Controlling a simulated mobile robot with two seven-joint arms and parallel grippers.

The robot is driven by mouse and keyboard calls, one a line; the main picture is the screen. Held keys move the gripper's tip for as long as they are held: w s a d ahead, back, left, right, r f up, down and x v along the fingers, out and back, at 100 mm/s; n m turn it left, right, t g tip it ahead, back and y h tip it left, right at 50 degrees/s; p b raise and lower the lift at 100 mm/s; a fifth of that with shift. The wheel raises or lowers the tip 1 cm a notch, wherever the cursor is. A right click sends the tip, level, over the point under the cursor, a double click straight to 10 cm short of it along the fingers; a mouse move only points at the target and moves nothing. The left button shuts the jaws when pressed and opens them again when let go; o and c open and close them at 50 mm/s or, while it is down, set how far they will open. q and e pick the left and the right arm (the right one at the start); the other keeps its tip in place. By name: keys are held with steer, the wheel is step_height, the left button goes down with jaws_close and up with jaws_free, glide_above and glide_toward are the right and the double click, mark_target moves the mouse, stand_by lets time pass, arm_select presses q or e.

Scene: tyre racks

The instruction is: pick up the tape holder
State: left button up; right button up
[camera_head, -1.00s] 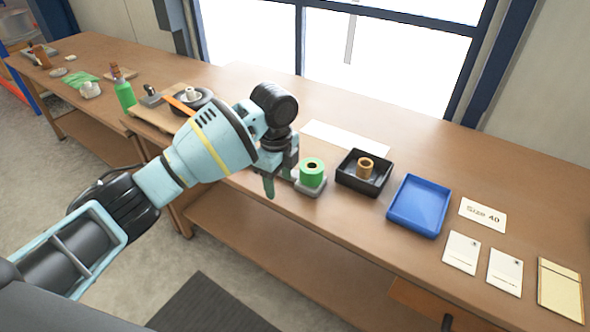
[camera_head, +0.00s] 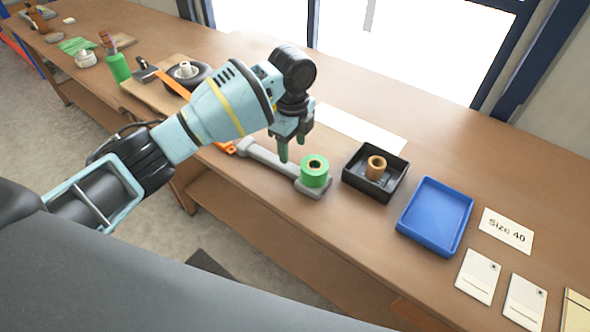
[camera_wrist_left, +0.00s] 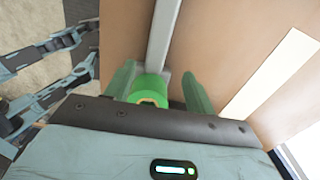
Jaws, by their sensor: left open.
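The tape holder (camera_head: 268,156) is a long grey bar lying on the bench, with a grey base at its right end. A green tape roll (camera_head: 315,172) sits on that base. My left gripper (camera_head: 294,146) is open, points down and is empty, just above and behind the bar near the roll. In the left wrist view, the green fingers (camera_wrist_left: 160,88) stand to either side of the green roll (camera_wrist_left: 150,92) in the picture. The grey bar (camera_wrist_left: 162,40) runs away from it. The gripper's body hides the roll's near part.
To the right are a black tray (camera_head: 362,190) with a brown roll (camera_head: 376,167), a blue tray (camera_head: 436,213) and several cards. A white sheet (camera_head: 358,128) lies behind. Bare bench lies in front of the trays.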

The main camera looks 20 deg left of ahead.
mark_target(295, 169)
arm_select(q)
steer(key=shift+w+f, duration=0.15)
steer(key=shift+f, duration=0.45)
steer(key=f, duration=0.3)
steer(key=s+f, duration=0.1)
steer(key=shift+s+d+f, duration=0.1)
steer(key=shift+d+f, duration=0.05)
steer(key=shift+d, duration=0.2)
steer(key=shift+f, duration=0.4)
steer(key=shift+r, duration=0.1)
jaws_close()
steer(key=shift+r, duration=0.1)
step_height(295, 169, up, 10)
steer(key=shift+p, duration=0.35)
